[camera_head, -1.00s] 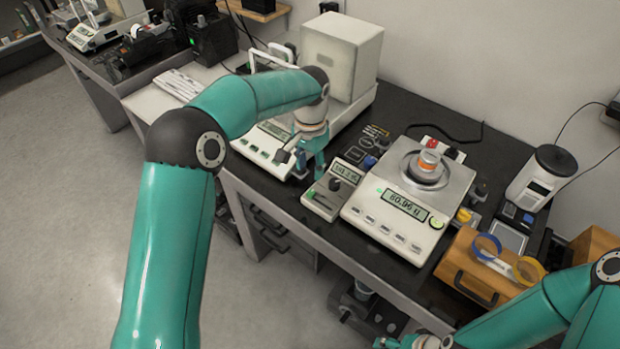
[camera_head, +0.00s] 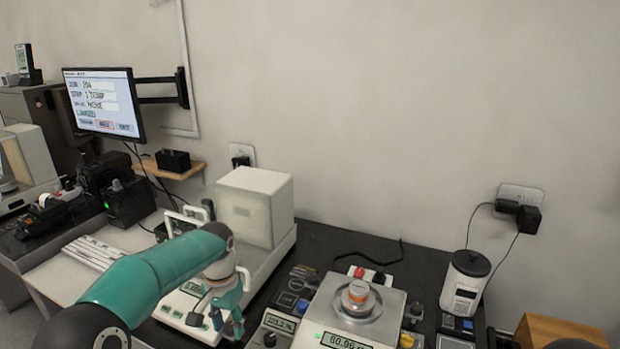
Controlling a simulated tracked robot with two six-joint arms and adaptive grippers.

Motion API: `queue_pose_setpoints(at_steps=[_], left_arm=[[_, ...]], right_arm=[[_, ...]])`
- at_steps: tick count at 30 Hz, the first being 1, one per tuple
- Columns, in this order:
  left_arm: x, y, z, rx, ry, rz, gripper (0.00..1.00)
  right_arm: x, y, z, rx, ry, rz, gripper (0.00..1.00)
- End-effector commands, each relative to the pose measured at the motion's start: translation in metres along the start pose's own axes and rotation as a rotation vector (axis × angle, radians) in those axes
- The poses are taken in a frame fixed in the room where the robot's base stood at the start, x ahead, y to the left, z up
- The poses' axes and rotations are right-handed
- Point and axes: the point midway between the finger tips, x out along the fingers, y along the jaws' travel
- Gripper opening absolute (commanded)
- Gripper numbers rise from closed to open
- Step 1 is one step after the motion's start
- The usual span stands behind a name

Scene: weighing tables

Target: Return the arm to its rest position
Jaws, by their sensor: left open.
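My left arm (camera_head: 165,270) comes in from the lower left, teal with grey joints. Its gripper (camera_head: 222,322) points down in front of the balance with the white box-shaped chamber (camera_head: 255,207). The gripper is open and I see nothing held in it. Whether its fingertips touch anything is not clear. My right gripper is out of the picture.
A balance (camera_head: 383,323) with a small orange-banded jar (camera_head: 357,296) on its pan stands right of the gripper. A white canister (camera_head: 465,283) and a wooden box (camera_head: 560,332) are farther right. A monitor (camera_head: 103,102) hangs at the left. The upper wall is clear.

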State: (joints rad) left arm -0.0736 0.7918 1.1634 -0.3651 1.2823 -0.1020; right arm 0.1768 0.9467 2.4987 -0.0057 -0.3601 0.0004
Motion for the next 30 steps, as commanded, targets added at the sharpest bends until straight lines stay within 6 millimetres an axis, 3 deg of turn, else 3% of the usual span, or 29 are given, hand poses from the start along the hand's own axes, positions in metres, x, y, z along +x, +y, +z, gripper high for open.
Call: queue_pose_setpoints(at_steps=[5,9,12,15,18,22,25,30], left_arm=[[0.087,0.012,0.061,-0.004,-0.199,0.097,0.44],[0.167,0.051,0.117,-0.034,-0.262,0.221,0.44],[0.21,0.087,0.158,-0.086,-0.265,0.304,0.44],[0.24,0.123,0.2,-0.159,-0.249,0.371,0.44],[0.257,0.154,0.236,-0.249,-0.206,0.407,0.44],[0.263,0.177,0.26,-0.347,-0.12,0.407,0.44],[0.263,0.178,0.26,-0.408,-0.035,0.385,0.44],[0.264,0.165,0.236,-0.466,0.098,0.348,0.44]], right_arm=[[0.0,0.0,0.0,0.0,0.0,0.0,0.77],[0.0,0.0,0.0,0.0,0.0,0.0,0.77],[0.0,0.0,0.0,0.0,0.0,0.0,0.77],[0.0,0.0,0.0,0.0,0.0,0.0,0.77],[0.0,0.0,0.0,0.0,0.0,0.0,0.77],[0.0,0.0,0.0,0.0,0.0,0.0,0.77],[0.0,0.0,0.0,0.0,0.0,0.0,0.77],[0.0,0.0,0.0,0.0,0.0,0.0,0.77]])
